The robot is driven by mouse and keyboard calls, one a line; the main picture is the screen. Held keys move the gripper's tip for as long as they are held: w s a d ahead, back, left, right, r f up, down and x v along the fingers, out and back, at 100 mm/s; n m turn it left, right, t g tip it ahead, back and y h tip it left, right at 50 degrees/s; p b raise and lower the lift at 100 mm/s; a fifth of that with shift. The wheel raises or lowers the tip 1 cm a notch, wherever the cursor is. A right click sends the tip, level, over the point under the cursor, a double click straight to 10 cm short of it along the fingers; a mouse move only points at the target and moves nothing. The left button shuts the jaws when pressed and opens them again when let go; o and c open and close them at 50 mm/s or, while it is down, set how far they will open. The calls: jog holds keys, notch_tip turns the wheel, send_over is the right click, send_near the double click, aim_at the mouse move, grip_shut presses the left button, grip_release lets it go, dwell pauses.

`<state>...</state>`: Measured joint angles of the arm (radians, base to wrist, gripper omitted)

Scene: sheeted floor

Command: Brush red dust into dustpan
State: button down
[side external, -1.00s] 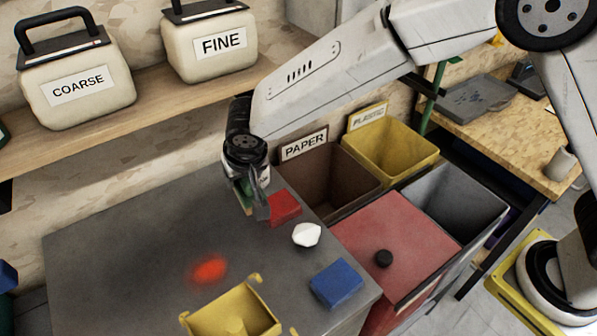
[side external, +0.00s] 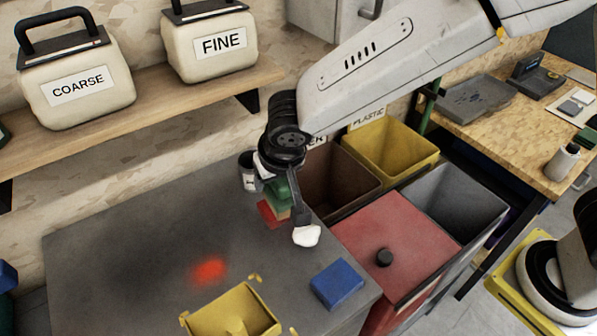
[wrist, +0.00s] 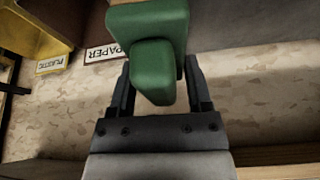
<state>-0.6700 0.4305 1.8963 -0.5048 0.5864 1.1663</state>
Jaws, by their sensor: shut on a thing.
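The red dust (side external: 209,271) is a glowing patch on the grey table top. The yellow dustpan (side external: 262,318) lies just in front of it at the bottom edge, partly cut off. My gripper (side external: 284,196) is at the table's back right, away from the dust. In the wrist view, the green handle (wrist: 158,70) sits between both fingers of my gripper (wrist: 160,82). I cannot tell whether the bristles touch the table or the red block behind.
Brown (side external: 338,185) and yellow (side external: 432,157) bins adjoin the right side. The table's left is clear.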

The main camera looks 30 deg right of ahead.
jog(key=c, duration=0.8)
grip_release()
jog(key=shift+c, duration=1.6)
jog(key=shift+a+f, duration=0.1)
jog(key=s+a+f+n+g+y, duration=0.1)
jog(key=a+f+n+g+y, duration=0.1)
jog(key=a+n, duration=0.5)
jog(key=s+a+f+n+g+y, duration=0.1)
jog(key=a+f+n+g+y, duration=0.1)
jog(key=a+n, duration=0.5)
jog(key=shift+s+f+n+y, duration=0.25)
jog(key=shift+f+n+y, duration=0.2)
jog(key=shift+n, duration=1.55)
